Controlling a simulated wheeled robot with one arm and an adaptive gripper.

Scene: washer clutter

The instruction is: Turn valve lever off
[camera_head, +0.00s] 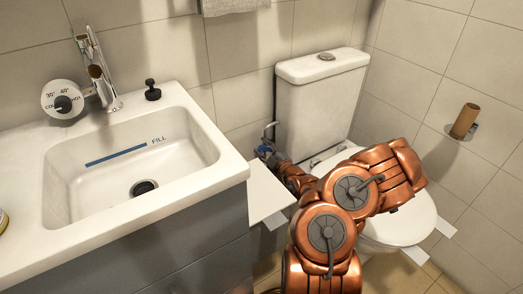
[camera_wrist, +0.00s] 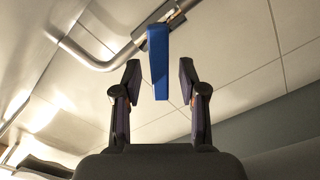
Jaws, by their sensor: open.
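The valve lever (camera_wrist: 158,62) is a flat blue handle in the wrist view, fixed to a metal valve body on a bent pipe (camera_wrist: 88,58). My gripper (camera_wrist: 158,80) is open, with one dark finger on each side of the lever and a visible gap to both. The lever's free end lies between the fingertips in the picture; I cannot tell the exact depth. In the head view the lever is a small blue patch (camera_head: 264,150) beside the toilet tank, and my gripper (camera_head: 272,158) is right at it, small and partly hidden by my arm.
A white toilet (camera_head: 322,92) stands behind my arm, its lid partly covered by the arm. A sink (camera_head: 130,165) on a grey cabinet (camera_head: 215,235) is at the left. A white panel (camera_head: 265,190) lies between cabinet and toilet. A paper roll tube (camera_head: 464,121) is on the right wall.

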